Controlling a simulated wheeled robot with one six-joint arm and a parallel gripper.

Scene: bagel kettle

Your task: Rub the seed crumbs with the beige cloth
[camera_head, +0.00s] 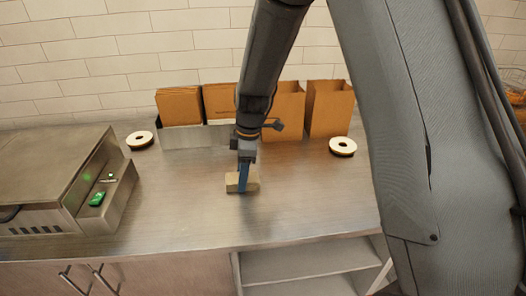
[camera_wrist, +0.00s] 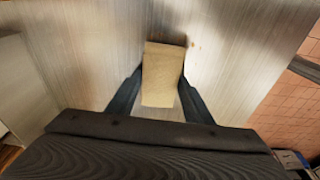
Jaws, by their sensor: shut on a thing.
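The beige cloth (camera_head: 234,187) is a folded block on the steel counter, and it also shows in the wrist view (camera_wrist: 162,72). My gripper (camera_head: 243,180) points down onto it from above. In the wrist view my gripper's fingers (camera_wrist: 160,92) close on both sides of the cloth. The cloth looks to be at the counter surface, though exact contact cannot be told. A few small brown specks (camera_wrist: 191,43), perhaps seed crumbs, show just beyond the cloth's far right corner. No crumbs can be made out in the head view.
A metal machine (camera_head: 60,185) with a green item (camera_head: 97,199) fills the left end. The counter (camera_head: 300,200) around the cloth is clear.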

